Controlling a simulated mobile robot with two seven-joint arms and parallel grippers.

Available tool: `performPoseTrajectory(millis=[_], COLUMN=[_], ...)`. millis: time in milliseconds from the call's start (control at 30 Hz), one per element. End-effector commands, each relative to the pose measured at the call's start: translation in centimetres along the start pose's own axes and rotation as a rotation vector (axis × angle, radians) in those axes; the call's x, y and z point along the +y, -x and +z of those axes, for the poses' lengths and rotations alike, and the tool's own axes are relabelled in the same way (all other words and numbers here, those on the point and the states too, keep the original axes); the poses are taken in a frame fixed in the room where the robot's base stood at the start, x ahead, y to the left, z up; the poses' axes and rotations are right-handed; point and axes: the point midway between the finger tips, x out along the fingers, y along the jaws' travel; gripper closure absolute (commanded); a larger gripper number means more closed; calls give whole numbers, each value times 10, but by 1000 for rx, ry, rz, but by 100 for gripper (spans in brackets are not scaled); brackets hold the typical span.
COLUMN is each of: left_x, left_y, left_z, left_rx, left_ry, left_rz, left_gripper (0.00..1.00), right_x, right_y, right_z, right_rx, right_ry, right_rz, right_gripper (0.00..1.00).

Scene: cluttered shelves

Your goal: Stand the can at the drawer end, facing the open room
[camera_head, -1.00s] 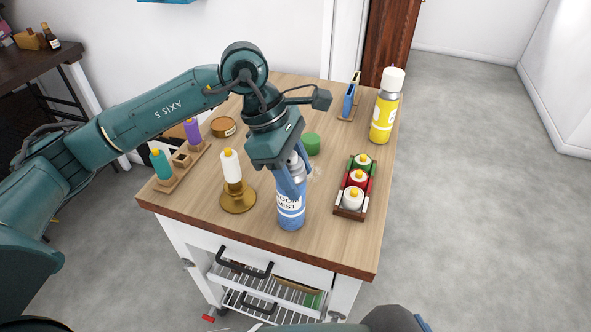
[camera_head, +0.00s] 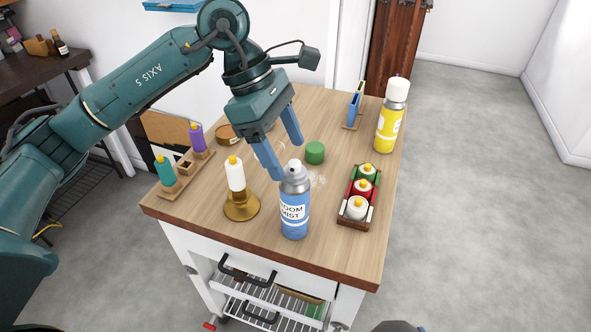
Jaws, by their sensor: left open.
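A blue spray can (camera_head: 295,212) with a silver shoulder and white nozzle stands upright on the wooden cart top (camera_head: 330,256), near its front edge above the drawer handles. Its white label with "ROOM MIST" lettering faces the camera, toward the drawer side. My left gripper (camera_head: 287,160) is open, with its blue fingers just behind and above the can's top. The fingers look clear of the can.

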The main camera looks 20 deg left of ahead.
Motion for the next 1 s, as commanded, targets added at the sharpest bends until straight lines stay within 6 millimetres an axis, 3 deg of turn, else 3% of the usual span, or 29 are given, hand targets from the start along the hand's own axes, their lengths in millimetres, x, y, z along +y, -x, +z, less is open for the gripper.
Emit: performPoseTrajectory(millis=[100,300,1000], left_x=[0,0,0], left_y=[24,44,48], left_z=[0,0,0], left_rx=[0,0,0], left_ry=[0,0,-1], left_rz=[3,-1,-1], left_gripper=[31,31,31], right_x=[0,0,0], right_y=[0,0,0], right_z=[0,-2,-5], right_rx=[1,7,12], right_ry=[-1,-2,-2], right_rz=[0,-1,0], right_gripper=[64,64,64])
